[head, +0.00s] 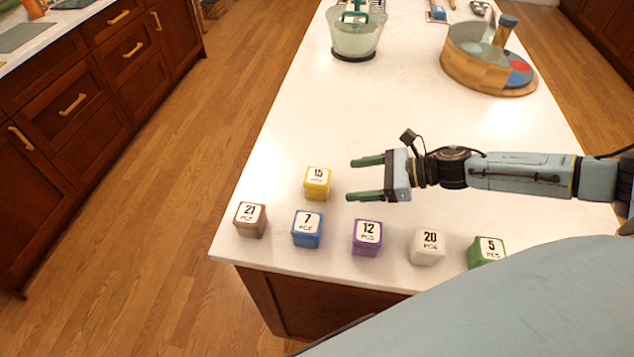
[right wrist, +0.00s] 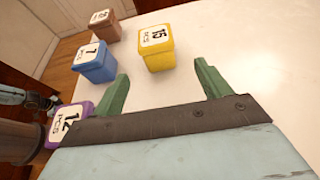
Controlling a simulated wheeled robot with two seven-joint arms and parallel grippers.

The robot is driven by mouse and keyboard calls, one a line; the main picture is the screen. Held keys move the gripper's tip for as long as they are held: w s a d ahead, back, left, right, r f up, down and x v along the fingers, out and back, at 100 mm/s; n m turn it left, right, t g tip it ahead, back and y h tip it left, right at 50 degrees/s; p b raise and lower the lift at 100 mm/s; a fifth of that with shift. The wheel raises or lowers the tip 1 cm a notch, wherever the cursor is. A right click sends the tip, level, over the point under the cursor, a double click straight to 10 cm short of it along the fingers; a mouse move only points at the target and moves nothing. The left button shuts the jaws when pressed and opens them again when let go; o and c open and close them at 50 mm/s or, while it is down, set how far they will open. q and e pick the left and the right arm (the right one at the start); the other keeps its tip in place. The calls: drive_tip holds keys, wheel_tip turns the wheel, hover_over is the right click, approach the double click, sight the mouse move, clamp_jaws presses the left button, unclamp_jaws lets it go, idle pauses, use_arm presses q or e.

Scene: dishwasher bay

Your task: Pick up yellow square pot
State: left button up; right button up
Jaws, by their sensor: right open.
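The yellow square pot (head: 317,184) stands upright on the white counter, with a white label reading 15 on its top. In the right wrist view the yellow pot (right wrist: 157,58) is ahead of the fingers, nearly centred between them. My right gripper (head: 367,178) comes in from the right in the head view. Its two green fingers point left toward the pot, spread apart with nothing between them. In the right wrist view the open fingers (right wrist: 165,92) show at the bottom of the picture. The pot is apart from the fingertips. My left gripper is not in view.
A row along the counter's near edge holds brown (head: 250,219), blue (head: 307,229), purple (head: 367,237), white (head: 427,246) and green (head: 487,251) pots. A glass bowl (head: 357,35) and a wooden container (head: 470,65) stand farther back. Counter behind the yellow pot is clear.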

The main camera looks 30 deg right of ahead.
sight(318, 182)
drive_tip(key=x, duration=0.4)
drive_tip(key=shift+w+a+p, duration=0.1)
drive_tip(key=shift+w+p, duration=0.1)
drive_tip(key=shift+p, duration=0.1)
drive_tip(key=shift+w+a+f, duration=0.1)
drive_tip(key=shift+w+a, duration=0.05)
drive_tip(key=shift+a, duration=0.2)
drive_tip(key=x, duration=0.2)
drive_tip(key=p+x, duration=0.1)
drive_tip(key=x, duration=0.2)
drive_tip(key=shift+a+r+p, duration=0.15)
drive_tip(key=shift+r+p, duration=0.1)
drive_tip(key=shift+p, duration=0.05)
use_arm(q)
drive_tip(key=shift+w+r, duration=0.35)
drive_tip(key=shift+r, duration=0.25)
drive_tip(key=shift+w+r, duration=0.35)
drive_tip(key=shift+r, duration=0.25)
use_arm(e)
drive_tip(key=shift+c, duration=0.5)
drive_tip(key=c, duration=1.1)
